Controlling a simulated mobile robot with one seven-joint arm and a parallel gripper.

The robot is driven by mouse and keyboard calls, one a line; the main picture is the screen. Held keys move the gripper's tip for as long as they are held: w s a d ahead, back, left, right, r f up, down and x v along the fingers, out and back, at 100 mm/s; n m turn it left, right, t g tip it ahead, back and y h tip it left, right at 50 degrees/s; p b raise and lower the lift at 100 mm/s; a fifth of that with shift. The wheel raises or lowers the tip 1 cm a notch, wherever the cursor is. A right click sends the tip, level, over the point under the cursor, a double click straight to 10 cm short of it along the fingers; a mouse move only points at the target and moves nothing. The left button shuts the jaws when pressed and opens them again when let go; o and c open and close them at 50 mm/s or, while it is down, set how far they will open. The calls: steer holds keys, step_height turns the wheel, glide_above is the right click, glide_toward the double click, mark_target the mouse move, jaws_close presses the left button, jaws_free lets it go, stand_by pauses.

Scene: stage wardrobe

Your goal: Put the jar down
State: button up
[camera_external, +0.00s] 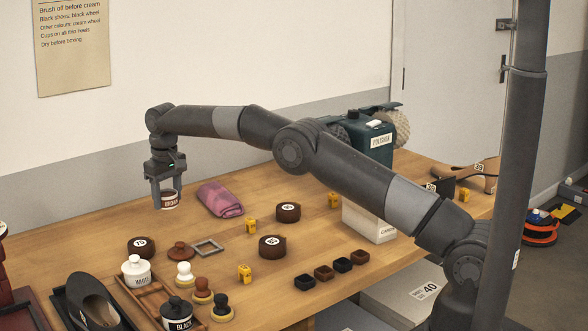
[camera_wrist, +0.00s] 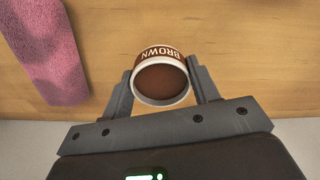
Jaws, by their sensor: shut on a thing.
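The jar (camera_external: 169,200), small and round with a brown label reading BROWN, is held between the fingers of my gripper (camera_external: 168,190). In the wrist view the jar (camera_wrist: 161,78) shows a white rim and a dark brown round face, gripped from both sides by my gripper (camera_wrist: 163,88). The gripper points down over the back left part of the wooden table (camera_external: 330,262). I cannot tell exactly how far the jar is from the tabletop.
A folded pink cloth (camera_external: 220,199) lies right of the jar. A wooden tray (camera_external: 148,290) holds a white jar (camera_external: 136,270) and a black jar (camera_external: 177,313). A green polisher (camera_external: 370,137) stands behind.

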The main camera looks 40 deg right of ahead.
mark_target(168, 222)
steer(key=shift+a+f, duration=0.25)
steer(key=shift+a, duration=0.1)
steer(key=shift+f, duration=1.9)
steer(key=shift+f, duration=0.15)
steer(key=o, duration=1.2)
steer(key=shift+o, duration=0.2)
